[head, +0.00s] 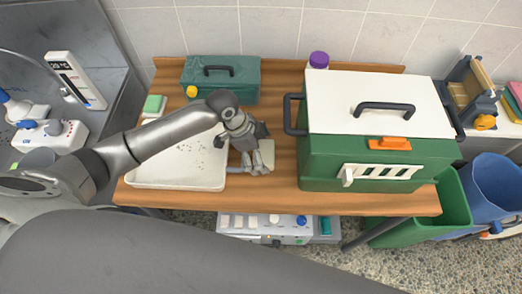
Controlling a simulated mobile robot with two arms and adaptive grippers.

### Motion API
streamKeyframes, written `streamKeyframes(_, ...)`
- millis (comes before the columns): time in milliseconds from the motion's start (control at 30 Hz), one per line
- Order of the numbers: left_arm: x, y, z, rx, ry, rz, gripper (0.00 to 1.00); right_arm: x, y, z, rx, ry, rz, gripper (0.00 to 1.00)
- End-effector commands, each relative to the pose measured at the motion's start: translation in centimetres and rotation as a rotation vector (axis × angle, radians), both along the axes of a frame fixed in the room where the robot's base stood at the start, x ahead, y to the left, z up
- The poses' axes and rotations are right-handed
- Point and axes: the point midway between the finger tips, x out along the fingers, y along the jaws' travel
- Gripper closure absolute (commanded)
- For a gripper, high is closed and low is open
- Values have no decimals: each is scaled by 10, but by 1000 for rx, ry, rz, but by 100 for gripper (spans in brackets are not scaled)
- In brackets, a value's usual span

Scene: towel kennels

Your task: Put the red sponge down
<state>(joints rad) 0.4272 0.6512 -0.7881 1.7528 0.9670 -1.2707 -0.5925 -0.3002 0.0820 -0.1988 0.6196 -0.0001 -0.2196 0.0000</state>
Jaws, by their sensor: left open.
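My left gripper (256,166) is open, pointing down over the wooden table (330,202) between the white tray and the green box. A pale beige flat piece (268,152) lies partly hidden behind and under its fingers. I cannot tell whether the fingers touch it. No red sponge is clearly visible by the gripper; anything under the fingers is hidden. At the right edge, a small stack of coloured sponges (514,96) is cut off by the frame. My right gripper is not in view.
A white tray (205,181) lies left of the gripper. A green box with a white lid (340,101) stands close on its right. A teal case (238,88) and a purple-capped bottle (318,61) stand behind. Green and blue bins stand at the right.

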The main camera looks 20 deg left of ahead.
Motion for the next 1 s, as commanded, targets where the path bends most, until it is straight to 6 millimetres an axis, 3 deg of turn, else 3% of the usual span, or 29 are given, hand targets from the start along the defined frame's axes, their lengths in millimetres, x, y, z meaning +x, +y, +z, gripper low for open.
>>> streamKeyframes(167,0,4,10,2,-2,1,0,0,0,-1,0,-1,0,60)
streamKeyframes(700,-11,40,103,0,-3,1,0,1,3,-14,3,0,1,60)
streamKeyframes(1000,-13,44,114,0,1,0,0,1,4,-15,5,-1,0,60)
